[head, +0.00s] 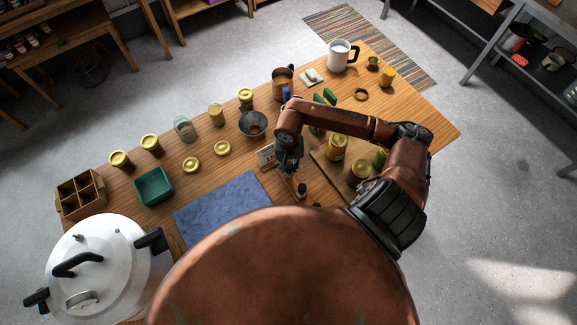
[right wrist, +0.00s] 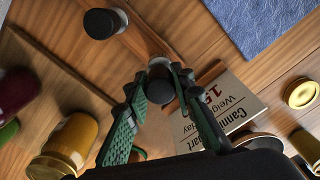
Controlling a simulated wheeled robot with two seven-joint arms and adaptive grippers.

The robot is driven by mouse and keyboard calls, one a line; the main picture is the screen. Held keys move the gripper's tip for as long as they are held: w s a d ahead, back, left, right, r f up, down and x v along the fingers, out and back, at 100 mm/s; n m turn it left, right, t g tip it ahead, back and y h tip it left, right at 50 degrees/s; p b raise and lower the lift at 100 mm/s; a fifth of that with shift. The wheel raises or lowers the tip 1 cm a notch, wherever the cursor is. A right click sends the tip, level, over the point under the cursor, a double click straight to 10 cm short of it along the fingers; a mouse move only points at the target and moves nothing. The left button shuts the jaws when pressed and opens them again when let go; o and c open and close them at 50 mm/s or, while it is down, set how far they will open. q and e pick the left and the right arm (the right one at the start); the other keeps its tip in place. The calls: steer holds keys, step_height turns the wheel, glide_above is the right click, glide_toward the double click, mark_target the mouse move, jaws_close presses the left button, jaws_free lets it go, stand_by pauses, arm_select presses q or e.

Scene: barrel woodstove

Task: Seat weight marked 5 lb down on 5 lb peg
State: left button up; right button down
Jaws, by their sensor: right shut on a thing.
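My right gripper (head: 297,179) reaches down over the table, left of the cutting board. In the right wrist view its green-padded fingers (right wrist: 160,82) are closed around a small dark cylindrical weight (right wrist: 161,90). I cannot read a marking on it. I cannot make out the 5 lb peg. My left gripper is not in view.
A cutting board (head: 325,172) with yellow-lidded jars (head: 337,148) is close to the right of my gripper. A blue cloth (head: 225,208) lies to the left. A funnel (head: 253,123) stands behind, and a large white canner (head: 95,265) at lower left.

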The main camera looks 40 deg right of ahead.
steer(key=shift+b, duration=0.85)
stand_by(0.9)
steer(key=shift+f+b, duration=1.2)
steer(key=shift+f, duration=0.1)
steer(key=shift+r, duration=0.1)
steer(key=c, duration=1.6)
jaws_free()
steer(key=shift+r+p, duration=1.35)
steer(key=shift+r, duration=1.6)
